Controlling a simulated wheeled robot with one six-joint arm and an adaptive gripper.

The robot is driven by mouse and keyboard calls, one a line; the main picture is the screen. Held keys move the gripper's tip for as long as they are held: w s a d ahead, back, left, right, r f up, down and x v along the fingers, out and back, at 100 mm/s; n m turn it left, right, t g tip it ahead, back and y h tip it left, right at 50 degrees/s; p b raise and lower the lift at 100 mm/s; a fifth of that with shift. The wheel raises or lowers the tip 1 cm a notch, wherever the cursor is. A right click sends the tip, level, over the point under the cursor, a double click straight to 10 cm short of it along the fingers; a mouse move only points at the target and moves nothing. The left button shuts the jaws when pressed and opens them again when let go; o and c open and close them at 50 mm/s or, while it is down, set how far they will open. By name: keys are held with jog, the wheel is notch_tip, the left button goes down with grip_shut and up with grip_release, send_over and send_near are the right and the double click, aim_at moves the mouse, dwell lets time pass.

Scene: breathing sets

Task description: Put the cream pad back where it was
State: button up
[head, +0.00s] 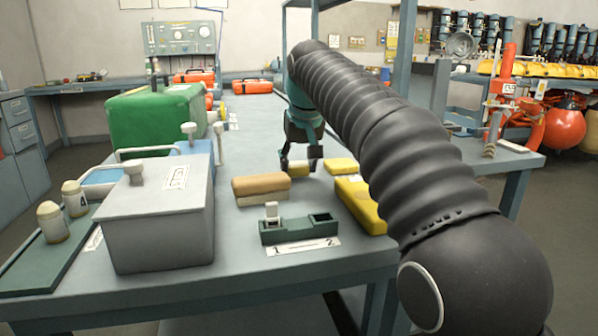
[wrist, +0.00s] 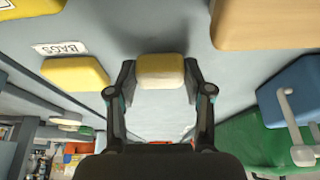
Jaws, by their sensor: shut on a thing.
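The cream pad (wrist: 160,66), a small block with a yellowish top and a paler cream lower part, sits between the two fingers of my gripper (wrist: 160,78) in the wrist view. The gripper is shut on its sides. In the head view, my gripper (head: 301,163) points down over the table's middle, with the pad (head: 299,170) partly hidden by the fingers. I cannot tell whether the pad touches the table. A similar yellow pad (head: 341,166) lies just right of it and also shows in the wrist view (wrist: 75,72), beside a BAGS label.
A tan block (head: 261,185) lies front-left of my gripper. A green two-slot holder (head: 286,231) has a pale upright piece in slot 1; slot 2 looks empty. A larger yellow block (head: 360,204) lies near the right edge. A grey lidded box (head: 160,228) and green case (head: 155,122) stand left.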

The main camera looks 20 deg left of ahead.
jog(key=shift+f, duration=0.35)
jog(key=shift+f, duration=0.1)
jog(key=o, duration=1.1)
jog(key=p+v, duration=0.2)
jog(key=v, duration=1)
jog(key=shift+w, duration=0.1)
